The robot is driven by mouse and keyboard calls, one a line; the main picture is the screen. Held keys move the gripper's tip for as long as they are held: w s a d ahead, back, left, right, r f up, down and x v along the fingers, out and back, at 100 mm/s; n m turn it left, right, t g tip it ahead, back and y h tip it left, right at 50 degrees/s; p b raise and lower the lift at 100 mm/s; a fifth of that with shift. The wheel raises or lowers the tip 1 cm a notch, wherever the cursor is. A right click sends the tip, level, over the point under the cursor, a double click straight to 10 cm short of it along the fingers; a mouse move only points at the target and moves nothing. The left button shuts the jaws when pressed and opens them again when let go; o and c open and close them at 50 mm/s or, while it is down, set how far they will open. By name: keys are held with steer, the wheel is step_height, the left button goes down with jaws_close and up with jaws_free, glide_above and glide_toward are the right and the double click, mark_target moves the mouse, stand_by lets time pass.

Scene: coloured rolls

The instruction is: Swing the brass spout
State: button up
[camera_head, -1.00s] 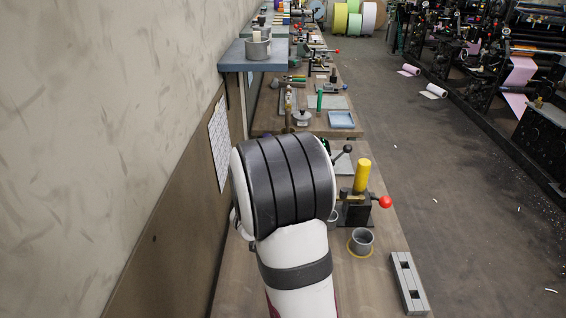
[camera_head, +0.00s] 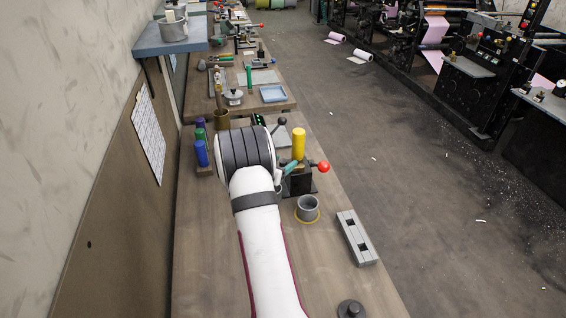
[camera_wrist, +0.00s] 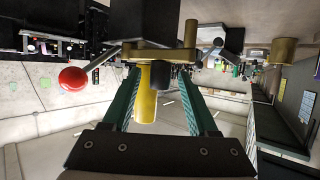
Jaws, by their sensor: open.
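The brass spout (camera_wrist: 172,55) shows in the wrist view as a flat brass bar with a round post at its right end. A yellow cylinder (camera_wrist: 147,105) and a short dark cylinder (camera_wrist: 162,77) show beside the bar. My gripper (camera_wrist: 159,74) has its two green fingers apart, with their tips close to the bar; I cannot tell whether they touch it. In the head view the yellow cylinder (camera_head: 299,144) stands over a black stand (camera_head: 299,184), with a red-knobbed lever (camera_head: 323,167) to its right. My arm hides most of the gripper and the spout there.
A grey cup (camera_head: 308,208) on a yellow ring and a grey slotted block (camera_head: 357,238) lie on the right of the bench. Blue (camera_head: 201,153) and other coloured rolls stand left of my wrist. A brass cup (camera_head: 222,119) stands behind. The near-left bench is clear.

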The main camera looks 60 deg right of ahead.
steer(key=shift+d+f, duration=0.1)
steer(key=shift+d, duration=0.05)
jaws_close()
stand_by(1.4)
